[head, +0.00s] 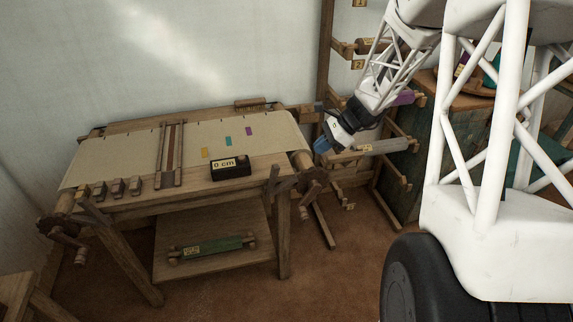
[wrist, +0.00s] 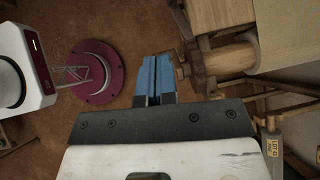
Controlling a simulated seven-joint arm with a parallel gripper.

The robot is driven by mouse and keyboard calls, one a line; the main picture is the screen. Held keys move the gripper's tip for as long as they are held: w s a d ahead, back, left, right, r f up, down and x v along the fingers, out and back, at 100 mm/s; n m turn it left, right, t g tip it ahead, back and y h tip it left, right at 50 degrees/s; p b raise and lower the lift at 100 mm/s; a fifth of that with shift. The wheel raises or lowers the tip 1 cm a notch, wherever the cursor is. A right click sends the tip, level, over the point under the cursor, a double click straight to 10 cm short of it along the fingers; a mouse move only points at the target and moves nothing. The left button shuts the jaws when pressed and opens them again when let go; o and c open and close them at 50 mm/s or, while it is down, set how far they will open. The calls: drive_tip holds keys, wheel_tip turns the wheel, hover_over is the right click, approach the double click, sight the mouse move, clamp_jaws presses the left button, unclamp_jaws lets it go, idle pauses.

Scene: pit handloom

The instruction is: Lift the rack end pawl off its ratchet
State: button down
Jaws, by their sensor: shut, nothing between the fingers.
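The wooden loom (head: 130,209) stands left of my arm, with cream cloth across its top. At its right end is a round toothed ratchet wheel (head: 314,187) on the cloth roller. A wooden piece that looks like the pawl (head: 286,184) lies against or close to that wheel; I cannot tell whether they touch. My gripper (head: 321,146) has blue fingers, shut and empty, above and slightly right of the ratchet. In the wrist view the blue fingertips (wrist: 154,75) are beside the roller end (wrist: 193,72), apparently apart from it. The pawl's contact is not clear there.
A wooden rack with pegs and rollers (head: 385,146) stands right of the loom, close to my gripper. A black "0 cm" display (head: 230,169) sits on the loom. Another ratchet (head: 48,226) is at the loom's left end. A green roller (head: 212,247) lies on the lower shelf.

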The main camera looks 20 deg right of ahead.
sight(275, 168)
drive_tip(key=shift+w+d+f+m+y, duration=0.3)
drive_tip(key=shift+w+d+f+m, duration=0.3)
drive_tip(key=shift+w+d+f, duration=0.25)
drive_tip(key=shift+a+f, duration=0.15)
drive_tip(key=shift+a, duration=0.05)
drive_tip(key=a+r+x, duration=0.2)
drive_tip(key=x, duration=1)
drive_tip(key=shift+w+a, duration=0.15)
drive_tip(key=shift+w, duration=0.3)
drive_tip(key=shift+f, duration=0.15)
drive_tip(key=shift+a, duration=0.1)
drive_tip(key=shift+a+r+h, duration=0.35)
drive_tip(key=shift+a+h, duration=0.4)
drive_tip(key=shift+a, duration=0.2)
drive_tip(key=shift+a+r+h, duration=0.3)
drive_tip(key=shift+a+h, duration=0.45)
drive_tip(key=shift+a, duration=0.15)
drive_tip(key=shift+a+f+n+h, duration=0.1)
drive_tip(key=shift+a+n+h, duration=0.05)
drive_tip(key=shift+a+h, duration=1.2)
drive_tip(key=shift+a+f+n+h, duration=0.15)
drive_tip(key=shift+a+h, duration=0.9)
drive_tip(key=shift+a, duration=0.55)
